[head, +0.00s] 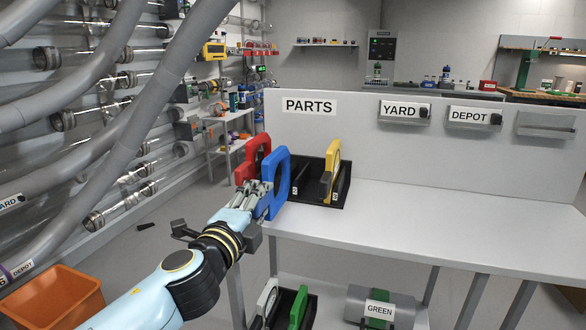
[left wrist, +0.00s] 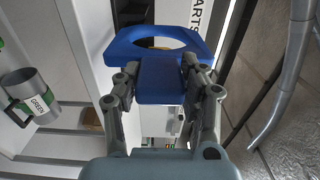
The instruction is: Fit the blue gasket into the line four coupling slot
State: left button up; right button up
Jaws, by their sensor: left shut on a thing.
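The blue gasket (head: 284,165) is a flat ring with a block-like tab, upright at the left end of the black parts rack. My left gripper (head: 261,191) is shut on its tab. In the left wrist view the blue gasket (left wrist: 160,82) sits between both fingers of the gripper (left wrist: 160,76), with its ring beyond them. In the head view I cannot tell whether it touches the rack. No line four label or coupling slot can be made out. My right gripper is not in view.
A red gasket (head: 245,171) stands close behind the blue one. A yellow gasket (head: 332,165) stands in the rack (head: 345,188). The grey bench (head: 450,220) is clear to the right. Clear tubes (head: 120,80) and grey hoses (head: 140,130) fill the left. An orange bin (head: 60,300) is low left.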

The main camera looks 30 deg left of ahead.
pick_arm(q)
jog(key=v, duration=0.4)
jog(key=shift+b, duration=0.4)
dwell(0.4)
